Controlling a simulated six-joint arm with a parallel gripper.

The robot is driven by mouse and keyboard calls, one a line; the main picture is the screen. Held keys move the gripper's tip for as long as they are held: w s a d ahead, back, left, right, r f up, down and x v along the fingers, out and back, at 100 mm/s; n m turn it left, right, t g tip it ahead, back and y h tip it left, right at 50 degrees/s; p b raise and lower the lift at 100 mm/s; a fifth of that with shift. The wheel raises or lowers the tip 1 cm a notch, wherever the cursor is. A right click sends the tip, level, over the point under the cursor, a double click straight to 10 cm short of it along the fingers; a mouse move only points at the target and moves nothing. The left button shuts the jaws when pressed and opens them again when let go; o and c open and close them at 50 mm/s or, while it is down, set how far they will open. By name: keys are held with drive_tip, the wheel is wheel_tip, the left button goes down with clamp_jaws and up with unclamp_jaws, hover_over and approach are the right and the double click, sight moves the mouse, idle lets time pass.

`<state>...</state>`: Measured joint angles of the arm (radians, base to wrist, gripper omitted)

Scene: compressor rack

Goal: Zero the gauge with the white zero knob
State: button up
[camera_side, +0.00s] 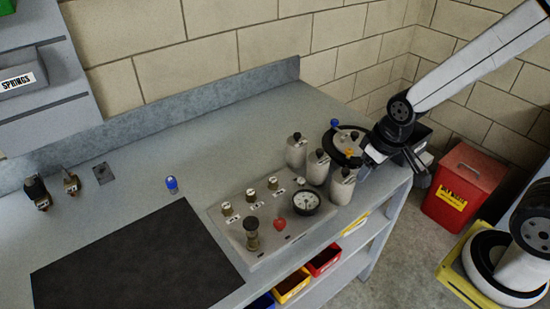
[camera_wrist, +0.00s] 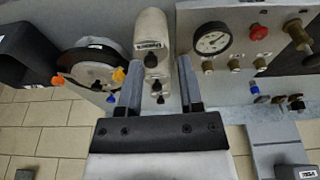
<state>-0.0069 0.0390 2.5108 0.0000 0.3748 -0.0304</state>
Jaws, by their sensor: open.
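The gauge (camera_side: 306,202), with a black rim and white face, sits at the right end of the grey panel (camera_side: 262,253). A small white knob (camera_side: 300,181) stands just behind the gauge. My gripper (camera_side: 364,168) is open beside the grey cylinders, right of the panel and apart from the knob. In the wrist view my gripper (camera_wrist: 160,72) has nothing between its fingers, and the fingertips point towards a pale cylinder.
Several grey cylinders (camera_side: 342,187) stand between my gripper and the gauge. A black round device (camera_side: 345,140) with blue and orange knobs is behind them. The panel also carries brass valves (camera_side: 250,196) and a red knob (camera_side: 280,224). A black mat (camera_side: 135,262) lies left.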

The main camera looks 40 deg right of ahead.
sight(301, 179)
drive_tip(key=shift+w+a+f+n+g, duration=0.4)
drive_tip(key=shift+w+a+f+n, duration=0.5)
drive_tip(key=shift+w, duration=1.7)
drive_tip(key=shift+w+a+f+n+g, duration=0.55)
drive_tip(key=shift+w+n, duration=0.6)
drive_tip(key=shift+w, duration=1.45)
drive_tip(key=shift+w+a+f+n+g, duration=0.25)
drive_tip(key=shift+w+a+f+n, duration=0.5)
drive_tip(key=shift+w, duration=1.85)
drive_tip(key=shift+n, duration=0.3)
drive_tip(key=shift+f, duration=3.7)
drive_tip(key=shift+c, duration=0.2)
clamp_jaws()
